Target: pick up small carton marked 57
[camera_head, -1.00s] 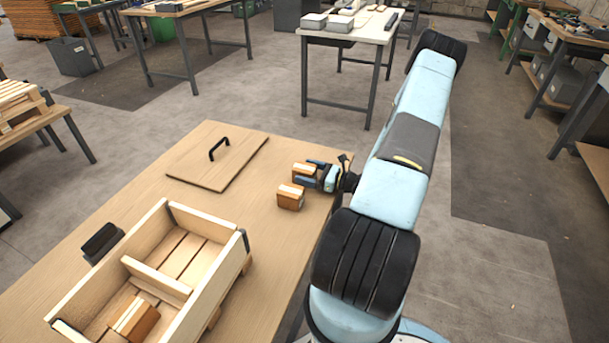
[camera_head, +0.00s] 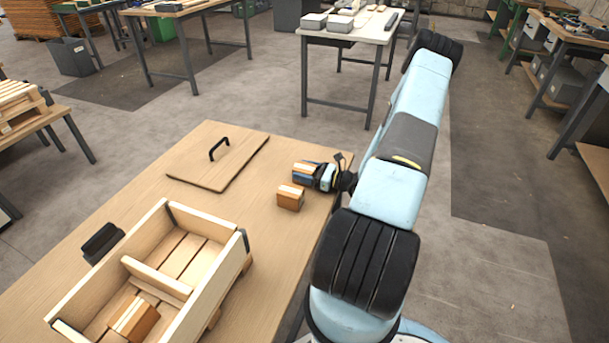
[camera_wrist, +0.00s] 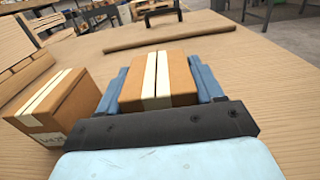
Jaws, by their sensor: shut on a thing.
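A small brown carton (camera_wrist: 158,80) with a pale tape stripe sits between the fingers of my gripper (camera_head: 308,172). The fingers are shut on its two sides, and they also show in the wrist view (camera_wrist: 160,85). The same carton shows in the head view (camera_head: 303,169), low at the table's right edge. A second small carton (camera_head: 290,196) stands just beside it, apart from my gripper; it shows at the left of the wrist view (camera_wrist: 58,103) with a label too blurred to read. No number shows on the held carton, so I cannot tell which is marked 57.
A wooden crate (camera_head: 215,288) with a divider stands on the table, with a carton (camera_head: 134,318) in its near compartment. A flat lid with a black handle (camera_head: 219,149) lies at the back. A black block (camera_head: 102,242) is left of the crate. The middle of the table is clear.

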